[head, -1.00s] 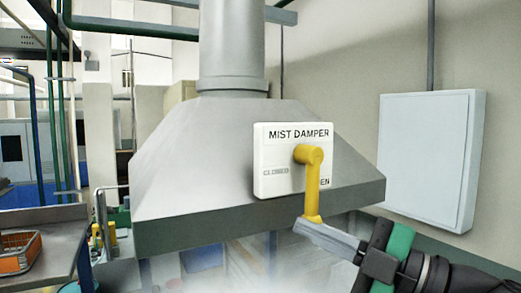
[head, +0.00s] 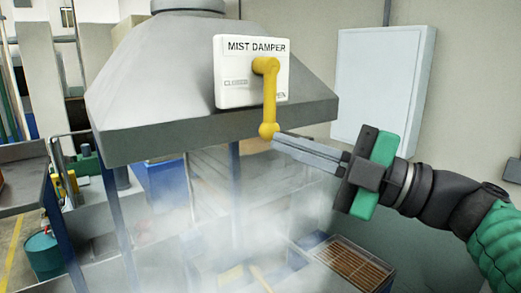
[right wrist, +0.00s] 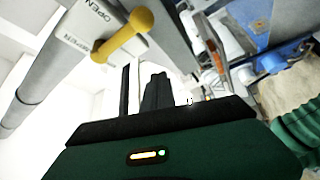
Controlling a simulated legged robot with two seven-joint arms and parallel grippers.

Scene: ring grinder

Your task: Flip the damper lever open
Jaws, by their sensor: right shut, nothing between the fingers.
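The yellow damper lever (head: 269,95) is on the white "MIST DAMPER" box (head: 236,92) on the front of the grey hood. It hangs almost straight down from its pivot, between the "CLOSED" label at left and the partly covered "OPEN" label at right. My right gripper (head: 276,142) is shut and empty, its tips just below and right of the lever's round end. I cannot tell whether they touch. The right wrist view shows the lever (right wrist: 122,34) upper left, beyond the dark fingers (right wrist: 145,92). My left gripper is not in view.
The grey hood (head: 150,95) has a lower edge just left of my right gripper. A pale wall panel (head: 383,85) is behind on the right.

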